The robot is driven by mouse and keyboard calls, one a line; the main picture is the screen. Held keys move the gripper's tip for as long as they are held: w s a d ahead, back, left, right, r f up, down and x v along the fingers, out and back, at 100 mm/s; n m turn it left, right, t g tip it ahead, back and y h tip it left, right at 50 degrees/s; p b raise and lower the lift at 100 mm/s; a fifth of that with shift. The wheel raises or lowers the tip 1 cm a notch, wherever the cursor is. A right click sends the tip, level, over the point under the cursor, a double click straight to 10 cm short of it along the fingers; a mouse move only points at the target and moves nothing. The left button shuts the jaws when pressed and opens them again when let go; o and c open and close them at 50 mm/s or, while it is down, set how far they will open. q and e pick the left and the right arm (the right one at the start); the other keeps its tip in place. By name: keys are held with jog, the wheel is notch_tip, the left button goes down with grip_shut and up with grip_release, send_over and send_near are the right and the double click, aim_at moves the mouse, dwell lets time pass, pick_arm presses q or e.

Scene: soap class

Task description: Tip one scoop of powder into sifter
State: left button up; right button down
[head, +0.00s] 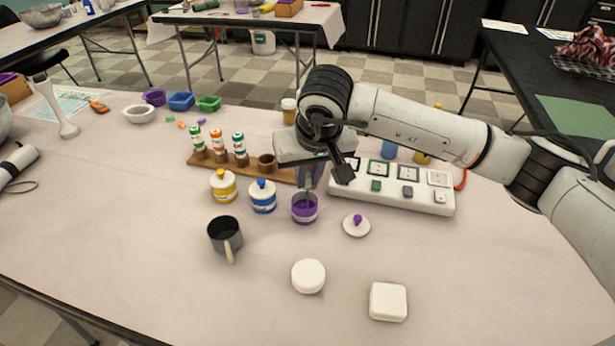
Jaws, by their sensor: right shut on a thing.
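My right gripper (318,166) is above the open purple jar (304,214), its jaws pointing down. It is shut on a thin upright handle, likely the scoop's (308,186), which reaches down into the jar's mouth. The bowl of the scoop is hidden inside, so I cannot tell whether it holds powder. The jar's white lid with a purple knob (356,225) lies to its right. A dark grey cup with a pale handle (225,236), likely the sifter, stands front left of the jar. My left gripper is out of view.
A yellow jar (223,186) and a blue jar (262,196) stand left of the purple one. Behind is a wooden rack (196,164) with small bottles. A white tray (395,196) lies at right. White round (308,276) and square (388,301) blocks lie in front.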

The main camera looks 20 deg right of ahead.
jog(key=shift+r+p, duration=1.85)
jog(key=shift+r, duration=2.1)
